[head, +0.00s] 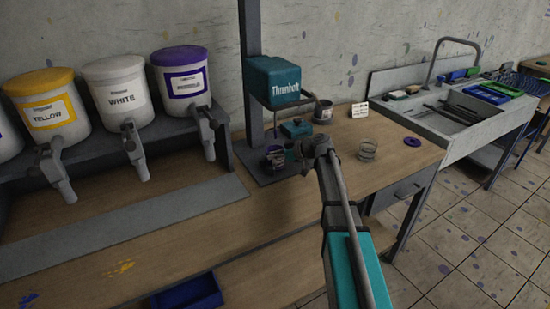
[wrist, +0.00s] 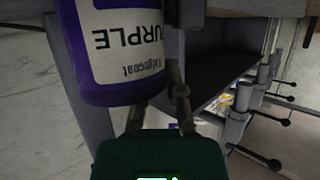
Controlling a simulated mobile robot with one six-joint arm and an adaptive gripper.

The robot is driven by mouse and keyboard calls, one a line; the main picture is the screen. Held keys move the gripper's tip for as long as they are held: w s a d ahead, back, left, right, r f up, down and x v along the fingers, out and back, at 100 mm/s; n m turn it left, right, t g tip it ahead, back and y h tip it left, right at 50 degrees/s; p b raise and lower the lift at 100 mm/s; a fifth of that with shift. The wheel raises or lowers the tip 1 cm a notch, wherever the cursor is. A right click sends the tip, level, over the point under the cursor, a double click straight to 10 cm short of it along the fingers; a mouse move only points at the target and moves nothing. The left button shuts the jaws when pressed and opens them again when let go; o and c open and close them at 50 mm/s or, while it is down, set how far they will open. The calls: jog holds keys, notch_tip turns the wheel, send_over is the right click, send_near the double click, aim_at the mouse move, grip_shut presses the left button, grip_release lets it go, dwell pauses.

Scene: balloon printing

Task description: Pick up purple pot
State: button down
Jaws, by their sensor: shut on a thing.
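The small purple pot (head: 275,160) stands upright at the foot of the teal mixing machine, its dark body showing a pale label. My gripper (head: 290,151) reaches it from the right and is shut on it. In the wrist view the pot (wrist: 112,50) is large and upside down, with a white label reading PURPLE and a purple rim. My fingers (wrist: 157,100) meet its lower right part. The contact is partly hidden, and I cannot tell whether the pot is clear of the base.
The teal machine (head: 272,80) rises behind.

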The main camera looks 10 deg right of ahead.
jog(key=shift+r, duration=0.15)
jog(key=shift+s+d+r+p, duration=0.3)
jog(key=shift+d+r+p, duration=0.25)
jog(key=shift+r+p, duration=0.2)
jog(key=p+v, duration=0.6)
jog(key=v, duration=0.8)
jog(key=shift+r, duration=0.35)
